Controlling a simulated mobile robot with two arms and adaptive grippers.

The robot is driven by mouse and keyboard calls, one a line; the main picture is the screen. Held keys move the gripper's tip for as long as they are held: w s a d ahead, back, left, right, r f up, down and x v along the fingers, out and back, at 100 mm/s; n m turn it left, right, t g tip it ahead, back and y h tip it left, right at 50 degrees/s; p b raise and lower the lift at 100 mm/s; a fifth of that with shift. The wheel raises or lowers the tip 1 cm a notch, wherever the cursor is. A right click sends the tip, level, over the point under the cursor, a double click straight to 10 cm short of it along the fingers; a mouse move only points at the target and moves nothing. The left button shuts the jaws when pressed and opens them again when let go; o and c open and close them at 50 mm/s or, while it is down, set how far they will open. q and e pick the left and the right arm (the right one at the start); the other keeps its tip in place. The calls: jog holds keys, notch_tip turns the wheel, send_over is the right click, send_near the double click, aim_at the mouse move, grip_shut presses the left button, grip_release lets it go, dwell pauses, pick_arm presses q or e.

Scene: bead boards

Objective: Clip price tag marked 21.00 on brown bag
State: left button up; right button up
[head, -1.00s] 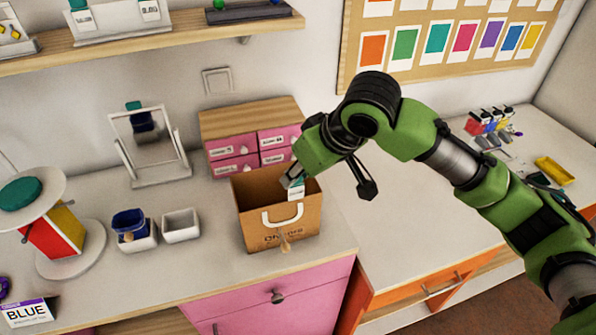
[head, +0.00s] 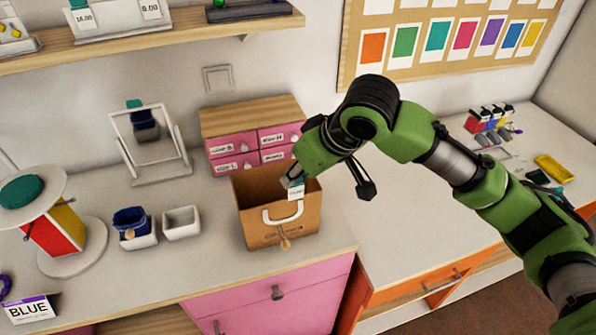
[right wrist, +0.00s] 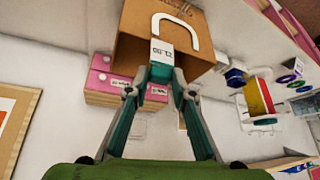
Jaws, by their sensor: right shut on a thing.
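The brown bag (head: 250,226) with a white handle stands upright and open on the white counter. It also shows in the right wrist view (right wrist: 131,47), upside down. My right gripper (head: 290,181) is at the bag's upper rim, right of the handle. It is shut on a white price tag (head: 296,193) with a teal clip. In the right wrist view the tag (right wrist: 161,48) reads 21.00 upside down and lies in front of the bag's face near its rim. Whether the clip grips the rim is hidden by the fingers. My left gripper is not in view.
Pink drawers (head: 232,163) stand right behind the bag. White bins (head: 181,224), a mirror (head: 150,140) and a round stand (head: 75,248) are to its left. The counter (head: 400,225) right of the bag is clear. A shelf (head: 190,33) hangs above.

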aim_at(299, 188)
jog(key=shift+f+b, duration=0.55)
jog(key=shift+f, duration=1.6)
jog(key=shift+p, duration=0.55)
jog(key=o, duration=1.2)
notch_tip(299, 188, up, 8)
jog(key=p, duration=0.9)
jog(key=shift+r, duration=0.1)
dwell(0.3)
dwell(0.3)
